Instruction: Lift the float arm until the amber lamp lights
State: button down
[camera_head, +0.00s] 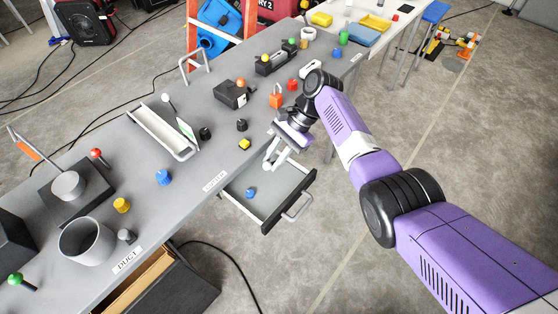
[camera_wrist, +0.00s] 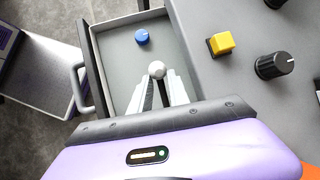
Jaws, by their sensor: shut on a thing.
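My gripper (camera_head: 274,157) hangs over the open drawer at the table's front edge. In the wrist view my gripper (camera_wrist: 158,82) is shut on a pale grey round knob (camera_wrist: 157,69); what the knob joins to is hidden. I cannot tell whether it belongs to the float arm. A thin lever with a white ball (camera_head: 168,98) stands by a long white tray, apart from my gripper. An orange dome (camera_head: 240,83) sits on a black box, and yellow domes show farther back; I cannot tell which is the amber lamp or whether any is lit.
The drawer (camera_head: 305,190) holds a blue knob (camera_head: 251,192), also in the wrist view (camera_wrist: 142,36). A yellow button (camera_wrist: 221,43) and a black knob (camera_wrist: 274,65) stand beside the drawer. A grey cup (camera_head: 84,243) and several knobs crowd the table's left.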

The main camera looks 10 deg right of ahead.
jog(key=shift+d, duration=0.1)
jog(key=shift+r+y, duration=0.1)
jog(key=shift+y, duration=0.2)
jog(key=c, duration=1.3)
grip_release()
jog(key=shift+w+d, duration=0.1)
jog(key=v, duration=0.7)
jog(key=shift+w+d+r+b, duration=0.15)
jog(key=shift+r+b, duration=0.15)
jog(key=shift+b, duration=0.1)
